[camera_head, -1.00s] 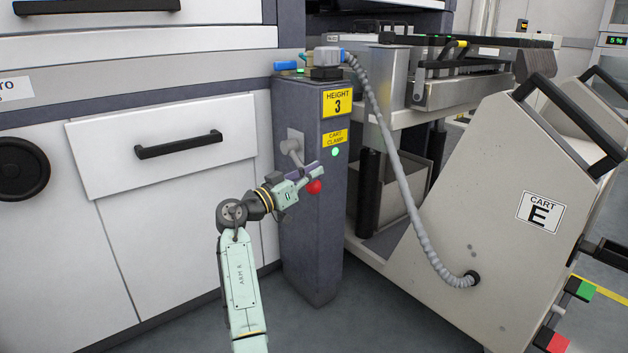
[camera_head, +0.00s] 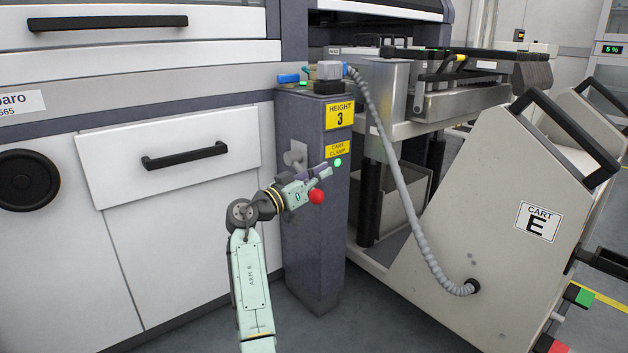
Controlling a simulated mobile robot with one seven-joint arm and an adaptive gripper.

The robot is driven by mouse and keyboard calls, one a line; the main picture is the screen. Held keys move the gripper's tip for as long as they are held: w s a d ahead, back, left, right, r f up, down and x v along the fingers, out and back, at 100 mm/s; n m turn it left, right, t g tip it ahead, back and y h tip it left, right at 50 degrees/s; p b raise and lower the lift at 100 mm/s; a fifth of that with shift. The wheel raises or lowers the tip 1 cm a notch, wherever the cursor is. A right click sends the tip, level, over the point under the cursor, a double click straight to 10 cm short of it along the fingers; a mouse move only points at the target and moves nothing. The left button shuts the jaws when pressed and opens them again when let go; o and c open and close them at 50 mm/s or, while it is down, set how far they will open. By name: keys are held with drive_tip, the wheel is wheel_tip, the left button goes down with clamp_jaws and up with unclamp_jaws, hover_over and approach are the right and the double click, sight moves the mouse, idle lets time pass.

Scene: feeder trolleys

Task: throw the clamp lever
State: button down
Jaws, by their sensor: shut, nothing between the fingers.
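The clamp lever is on the dark post (camera_head: 318,250) under the yellow "CART CLAMP" label (camera_head: 337,149). Its red ball knob (camera_head: 317,197) shows just below my gripper, and part of its grey pivot (camera_head: 293,158) shows above and to the left. The lever's shaft between them is mostly hidden behind my gripper. My gripper (camera_head: 325,172) is shut and empty, its fingertips pointing right in front of the post, just above the knob. I cannot tell whether it touches the lever. A green light (camera_head: 337,162) is lit beside the fingertips.
Cart E (camera_head: 485,220) stands to the right of the post, with a grey ribbed hose (camera_head: 400,210) running from the post's top to its side. A white drawer cabinet (camera_head: 170,160) stands on the left. Some floor (camera_head: 245,320) is clear in front of the post.

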drive_tip(key=v, duration=1)
drive_tip(key=shift+w+a+r+p, duration=0.2)
drive_tip(key=shift+w+a+p, duration=0.1)
drive_tip(key=shift+w+a, duration=0.1)
